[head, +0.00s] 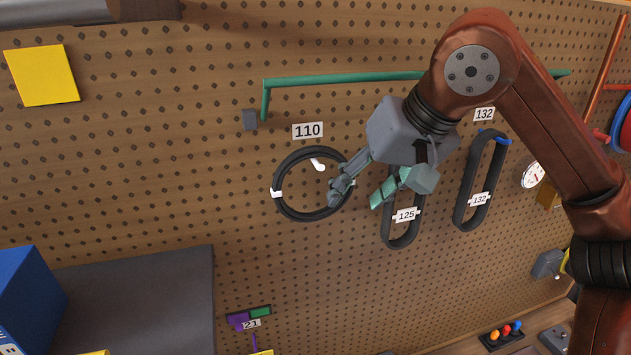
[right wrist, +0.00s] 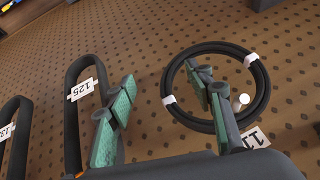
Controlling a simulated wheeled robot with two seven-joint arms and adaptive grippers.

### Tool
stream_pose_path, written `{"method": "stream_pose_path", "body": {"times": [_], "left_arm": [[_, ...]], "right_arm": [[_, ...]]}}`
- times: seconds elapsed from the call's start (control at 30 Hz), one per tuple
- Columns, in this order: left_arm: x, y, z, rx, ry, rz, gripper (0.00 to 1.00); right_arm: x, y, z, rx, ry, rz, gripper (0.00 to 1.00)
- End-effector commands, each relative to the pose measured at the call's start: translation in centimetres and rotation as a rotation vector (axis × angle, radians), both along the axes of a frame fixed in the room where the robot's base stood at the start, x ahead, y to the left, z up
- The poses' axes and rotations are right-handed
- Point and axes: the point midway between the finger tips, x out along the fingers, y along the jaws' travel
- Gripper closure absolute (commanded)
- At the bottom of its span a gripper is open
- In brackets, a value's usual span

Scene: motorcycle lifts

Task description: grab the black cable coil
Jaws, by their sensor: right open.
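The black cable coil (head: 300,216) is a round ring with white ties, hanging on a white peg (head: 318,164) on the pegboard under a tag reading 110. It also shows in the right wrist view (right wrist: 222,46). My right gripper (head: 358,194) is open beside the coil's right side in the head view. One finger overlaps the ring's right edge there, and in the right wrist view (right wrist: 163,80) it lies across the ring's opening. The other finger is outside the ring. I cannot tell whether either finger touches it. My left gripper is not in view.
A long black loop tagged 125 (head: 401,243) hangs just right of the coil, partly behind my right gripper. Another loop tagged 132 (head: 465,190) hangs farther right. A green bar (head: 340,78) runs above. The pegboard left of the coil is mostly free.

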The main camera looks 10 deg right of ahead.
Motion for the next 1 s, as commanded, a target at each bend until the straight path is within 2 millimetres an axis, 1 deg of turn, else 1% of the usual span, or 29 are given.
{"method": "stream_pose_path", "body": {"times": [0.03, 0.07, 0.17, 0.2, 0.3, 0.53, 0.67, 1.0], "left_arm": [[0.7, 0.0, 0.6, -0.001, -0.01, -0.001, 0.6], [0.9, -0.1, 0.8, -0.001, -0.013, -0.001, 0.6], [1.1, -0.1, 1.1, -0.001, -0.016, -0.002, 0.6], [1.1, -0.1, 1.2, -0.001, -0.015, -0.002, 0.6], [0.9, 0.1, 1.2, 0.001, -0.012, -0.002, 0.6], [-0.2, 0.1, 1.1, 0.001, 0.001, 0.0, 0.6], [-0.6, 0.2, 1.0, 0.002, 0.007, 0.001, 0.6], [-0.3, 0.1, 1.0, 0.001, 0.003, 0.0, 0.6]], "right_arm": [[0.7, 0.6, 0.3, 0.001, 0.001, 0.0, 0.52], [1.1, 0.8, 0.2, 0.0, 0.002, 0.0, 0.52], [2.2, 1.5, 0.2, 0.001, 0.001, 0.0, 0.52], [2.4, 1.5, -0.3, 0.0, 0.001, -0.002, 0.52], [2.6, 1.7, -0.9, 0.001, -0.001, -0.001, 0.52], [2.6, 1.7, -1.0, 0.002, 0.0, -0.002, 0.53], [2.6, 1.7, -1.0, 0.002, 0.0, -0.002, 0.62], [2.5, 1.6, -1.0, 0.001, 0.0, -0.002, 0.85]]}}
